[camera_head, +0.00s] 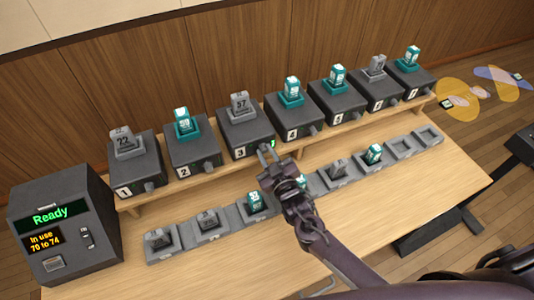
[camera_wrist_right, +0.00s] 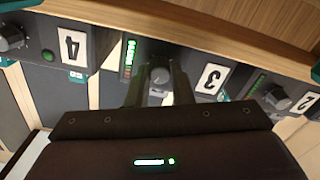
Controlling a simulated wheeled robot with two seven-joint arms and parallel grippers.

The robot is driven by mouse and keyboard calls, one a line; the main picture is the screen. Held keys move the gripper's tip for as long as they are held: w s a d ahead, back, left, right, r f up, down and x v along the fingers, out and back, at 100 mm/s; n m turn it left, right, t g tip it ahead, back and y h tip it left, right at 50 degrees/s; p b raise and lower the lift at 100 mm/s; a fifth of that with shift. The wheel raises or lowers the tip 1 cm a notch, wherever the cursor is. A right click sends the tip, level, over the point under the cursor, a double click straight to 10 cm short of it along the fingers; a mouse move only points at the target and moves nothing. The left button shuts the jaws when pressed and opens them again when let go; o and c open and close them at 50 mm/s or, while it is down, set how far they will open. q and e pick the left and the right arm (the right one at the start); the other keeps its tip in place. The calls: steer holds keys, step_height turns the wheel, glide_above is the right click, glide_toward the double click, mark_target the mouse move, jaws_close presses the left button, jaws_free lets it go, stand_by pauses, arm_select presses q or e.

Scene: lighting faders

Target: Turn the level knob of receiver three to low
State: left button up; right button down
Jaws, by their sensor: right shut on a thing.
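Receiver three (camera_head: 250,133) is a dark box on the raised shelf, with a grey unit marked 57 (camera_head: 240,105) seated on top. Its number plate 3 (camera_wrist_right: 212,78) appears upside down in the right wrist view. My right gripper (camera_head: 268,153) is at its front face and shut on the level knob (camera_wrist_right: 160,76), which sits between the two fingers. In the head view the gripper hides the knob. A lit green level bar (camera_wrist_right: 130,52) shows beside the knob. My left gripper is in neither view.
Receiver two (camera_head: 193,147) and receiver four (camera_head: 290,122) flank it closely, each with its own front knob. A row of trays (camera_head: 207,226), some holding units, lies below on the table. A console (camera_head: 62,228) reading Ready stands at the left.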

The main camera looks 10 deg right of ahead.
steer(key=n, duration=0.4)
steer(key=shift+f+n, duration=0.1)
steer(key=shift+n, duration=0.3)
steer(key=n, duration=0.3)
steer(key=shift+n+p, duration=0.3)
steer(key=shift+p, duration=0.1)
steer(key=n, duration=0.4)
steer(key=shift+n+p, duration=0.3)
steer(key=shift+p, duration=0.05)
steer(key=n, duration=0.3)
steer(key=shift+n+p, duration=0.3)
steer(key=shift+p, duration=0.05)
steer(key=n+p, duration=0.1)
steer(key=n, duration=0.3)
steer(key=n+p, duration=0.1)
steer(key=n, duration=0.3)
steer(key=shift+s, duration=0.1)
steer(key=n+p, duration=0.1)
steer(key=n, duration=0.2)
steer(key=shift+n, duration=0.4)
steer(key=shift+n+p, duration=0.6)
steer(key=shift+n, duration=1.2)
